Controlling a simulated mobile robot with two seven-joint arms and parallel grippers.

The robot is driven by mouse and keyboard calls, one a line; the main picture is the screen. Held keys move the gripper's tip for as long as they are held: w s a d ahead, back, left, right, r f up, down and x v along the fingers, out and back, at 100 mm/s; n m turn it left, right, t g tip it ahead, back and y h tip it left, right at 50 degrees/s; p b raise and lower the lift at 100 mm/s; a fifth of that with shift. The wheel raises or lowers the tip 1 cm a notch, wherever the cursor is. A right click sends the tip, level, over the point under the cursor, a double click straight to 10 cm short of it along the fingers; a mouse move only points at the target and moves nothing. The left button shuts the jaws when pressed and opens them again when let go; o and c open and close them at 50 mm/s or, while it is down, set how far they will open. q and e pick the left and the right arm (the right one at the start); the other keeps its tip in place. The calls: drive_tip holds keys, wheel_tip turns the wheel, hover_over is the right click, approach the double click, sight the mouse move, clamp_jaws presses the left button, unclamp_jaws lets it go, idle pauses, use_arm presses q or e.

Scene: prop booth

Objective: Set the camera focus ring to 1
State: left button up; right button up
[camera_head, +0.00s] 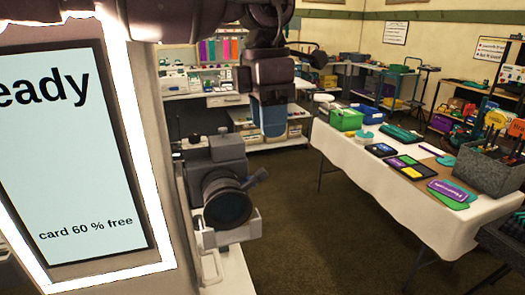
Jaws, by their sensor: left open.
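The grey camera (216,160) sits on a light bracket (240,229) beside the large screen panel, its dark lens facing me. I cannot read any ring marks at this size. My left gripper (272,132) points down, above and slightly right of the lever, apart from it in the picture. It is open and holds nothing that I can see. My right gripper is out of view.
A lit screen (75,160) reading "eady" and "card 60 % free" fills the left side, close to the camera. A white-covered table (370,173) with signs, bins and a grey crate (482,172) stands at right. Shelves line the back. Brown floor lies open between.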

sight(262, 169)
use_arm(q)
drive_tip(key=shift+t+y, duration=0.3)
drive_tip(key=f, duration=0.5)
drive_tip(key=a+f+p, duration=0.1)
drive_tip(key=f, duration=0.1)
drive_tip(key=shift+w+f, duration=0.4)
drive_tip(key=shift+d+f, duration=0.1)
drive_tip(key=shift+f, duration=0.65)
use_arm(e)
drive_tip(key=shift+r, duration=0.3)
use_arm(q)
drive_tip(key=c, duration=0.7)
clamp_jaws()
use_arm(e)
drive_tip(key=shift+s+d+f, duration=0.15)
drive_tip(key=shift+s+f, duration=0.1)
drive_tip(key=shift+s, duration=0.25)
